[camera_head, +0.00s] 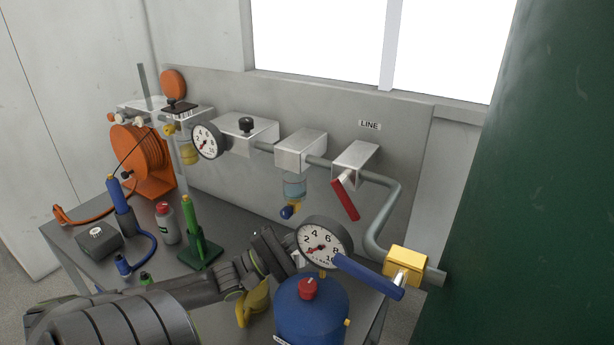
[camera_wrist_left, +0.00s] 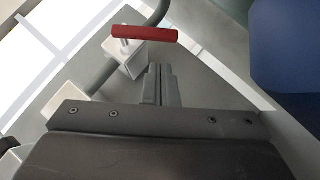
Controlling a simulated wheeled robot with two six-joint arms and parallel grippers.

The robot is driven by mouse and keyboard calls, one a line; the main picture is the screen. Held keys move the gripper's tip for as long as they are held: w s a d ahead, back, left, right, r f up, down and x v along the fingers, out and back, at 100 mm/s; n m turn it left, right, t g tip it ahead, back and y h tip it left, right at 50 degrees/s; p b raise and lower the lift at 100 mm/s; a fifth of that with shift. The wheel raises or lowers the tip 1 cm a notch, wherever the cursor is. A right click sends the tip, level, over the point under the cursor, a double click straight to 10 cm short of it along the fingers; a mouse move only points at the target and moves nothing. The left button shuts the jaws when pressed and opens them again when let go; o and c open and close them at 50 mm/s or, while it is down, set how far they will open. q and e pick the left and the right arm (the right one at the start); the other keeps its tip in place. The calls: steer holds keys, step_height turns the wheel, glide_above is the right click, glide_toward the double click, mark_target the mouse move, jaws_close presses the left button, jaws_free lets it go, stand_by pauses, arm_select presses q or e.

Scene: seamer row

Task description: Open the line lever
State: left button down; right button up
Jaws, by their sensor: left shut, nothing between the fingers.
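The line lever (camera_head: 345,200) is a red bar on a metal valve block (camera_head: 356,160), under a label (camera_head: 369,125) reading LINE. In the head view it slants down and slightly right from the block. In the left wrist view the red lever (camera_wrist_left: 145,34) lies crosswise just beyond my left gripper (camera_wrist_left: 161,70), whose fingers are closed and empty. A gap shows between fingertips and lever. In the head view my left gripper (camera_head: 279,246) is low and left of the lever, its tips partly hidden behind the large gauge. My right gripper is not in view.
A blue tank (camera_head: 312,308) with a gauge (camera_head: 323,242) stands at the front, right of my left gripper. A blue handle (camera_head: 368,276) on a yellow valve (camera_head: 405,265) juts out nearby. Bottles, a green stand and an orange reel (camera_head: 140,157) crowd the bench's left.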

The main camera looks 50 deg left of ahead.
mark_target(349, 214)
arm_select(q)
steer(key=p+x, duration=0.1)
steer(key=x, duration=0.5)
steer(key=shift+w, duration=0.2)
steer(key=shift+w+d+r+b, duration=0.1)
steer(key=shift+w+d+b, duration=0.15)
steer(key=shift+d+b, duration=0.75)
steer(key=shift+a+r, duration=0.1)
